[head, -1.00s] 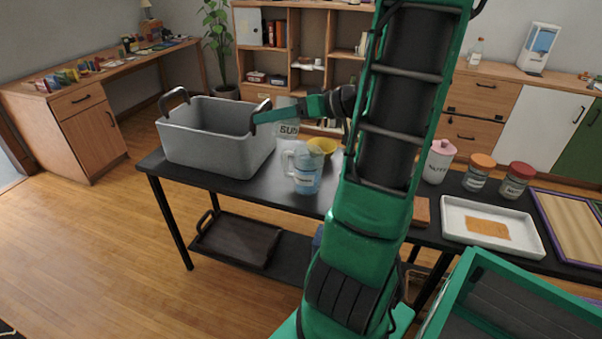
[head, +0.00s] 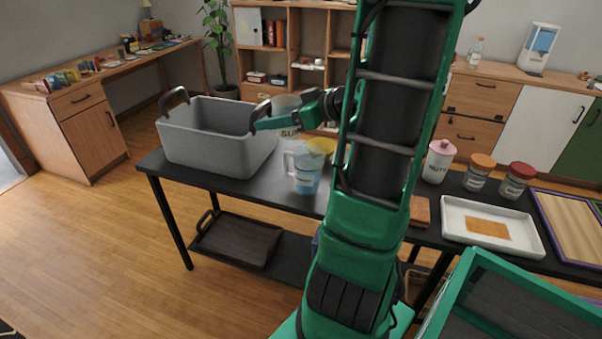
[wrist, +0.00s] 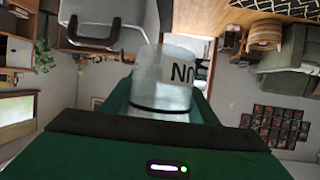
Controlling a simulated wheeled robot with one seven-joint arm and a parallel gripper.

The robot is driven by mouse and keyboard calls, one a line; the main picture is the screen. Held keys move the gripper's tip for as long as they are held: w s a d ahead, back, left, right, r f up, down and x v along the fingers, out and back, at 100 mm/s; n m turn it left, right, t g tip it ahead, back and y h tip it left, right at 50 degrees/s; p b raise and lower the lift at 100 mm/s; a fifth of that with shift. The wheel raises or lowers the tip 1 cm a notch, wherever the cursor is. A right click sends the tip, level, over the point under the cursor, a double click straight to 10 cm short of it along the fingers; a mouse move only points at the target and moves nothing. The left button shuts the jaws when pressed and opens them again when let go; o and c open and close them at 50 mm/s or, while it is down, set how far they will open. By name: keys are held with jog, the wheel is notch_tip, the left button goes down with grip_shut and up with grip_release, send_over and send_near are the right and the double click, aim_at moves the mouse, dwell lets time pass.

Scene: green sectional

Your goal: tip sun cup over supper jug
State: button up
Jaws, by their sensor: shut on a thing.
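The sun cup is a pale, see-through cup with a dark "SUN" label (head: 290,133). My gripper (head: 268,122) is shut on it, with a green finger crossing in front of its middle in the head view. The sun cup (wrist: 165,78) also shows in the wrist view, between the fingers, its label upside down. The cup looks roughly upright, above and behind the supper jug. The supper jug (head: 306,172) is a clear bluish pitcher with a handle on its left and a small label too small to read. It stands on the black table.
A grey tub (head: 205,150) with dark handles stands left of the jug, close to my gripper. A yellow bowl (head: 322,145) sits just behind the jug, partly hidden by my arm. Lidded jars (head: 478,172) and a white tray (head: 491,228) stand at the right.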

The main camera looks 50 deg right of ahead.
aim_at(276, 102)
jog(key=shift+r, duration=2.05)
jog(key=s+a+f+x, duration=0.1)
jog(key=x, duration=0.7)
jog(key=s+a+f+x, duration=0.1)
jog(key=a+x, duration=0.1)
jog(key=x, duration=0.7)
jog(key=w+a+f, duration=0.8)
jog(key=a+f, duration=0.1)
jog(key=a, duration=0.3)
jog(key=shift+a+y, duration=0.2)
jog(key=shift+y, duration=0.1)
